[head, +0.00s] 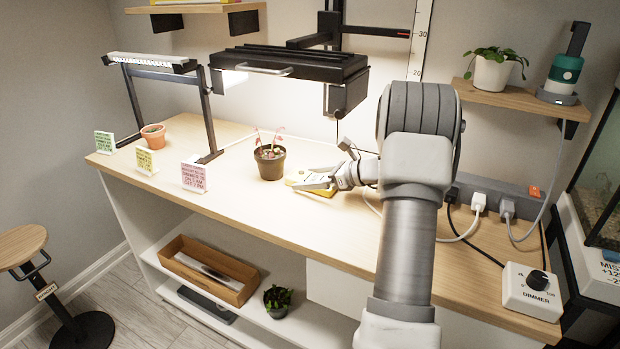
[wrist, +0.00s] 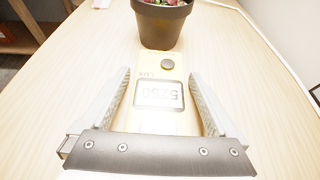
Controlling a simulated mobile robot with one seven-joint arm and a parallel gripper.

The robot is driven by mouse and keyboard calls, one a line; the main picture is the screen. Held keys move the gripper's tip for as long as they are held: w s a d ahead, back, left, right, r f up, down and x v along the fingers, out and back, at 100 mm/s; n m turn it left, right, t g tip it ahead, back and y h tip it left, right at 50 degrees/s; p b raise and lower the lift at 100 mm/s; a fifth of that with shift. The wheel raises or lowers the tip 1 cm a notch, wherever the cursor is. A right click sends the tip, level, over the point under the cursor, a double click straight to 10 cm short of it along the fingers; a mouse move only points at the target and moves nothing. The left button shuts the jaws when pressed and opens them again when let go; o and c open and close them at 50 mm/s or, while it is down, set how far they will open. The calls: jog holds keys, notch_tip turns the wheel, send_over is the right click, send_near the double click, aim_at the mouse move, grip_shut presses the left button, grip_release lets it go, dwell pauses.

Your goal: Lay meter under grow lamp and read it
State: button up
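The yellow light meter (head: 296,180) lies on the bench, just right of the dark pot with a red-and-green plant (head: 270,163), below and slightly right of the black grow lamp (head: 290,65), which is lit. In the wrist view the meter (wrist: 160,121) lies face up. Its display (wrist: 159,95) is upside down to me and seems to show 5250, with LUX beside it. My gripper (wrist: 160,88) has one finger on each side of the meter, with narrow gaps showing, so it looks open around it. In the head view my gripper (head: 318,181) is low over the bench.
A white lamp on a black stand (head: 150,62), a terracotta pot (head: 153,134) and several small cards stand at the left. A power strip (head: 500,190) with cables and a dimmer box (head: 532,290) are at the right. The front middle is clear.

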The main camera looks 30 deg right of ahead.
jog(key=shift+r, duration=0.1)
jog(key=shift+s+d+r, duration=0.1)
jog(key=shift+r, duration=0.1)
jog(key=p+v, duration=0.3)
jog(key=v, duration=0.8)
jog(key=shift+s+d+r, duration=0.15)
jog(key=shift+s+d, duration=0.05)
jog(key=shift+s, duration=0.1)
jog(key=shift+a, duration=0.1)
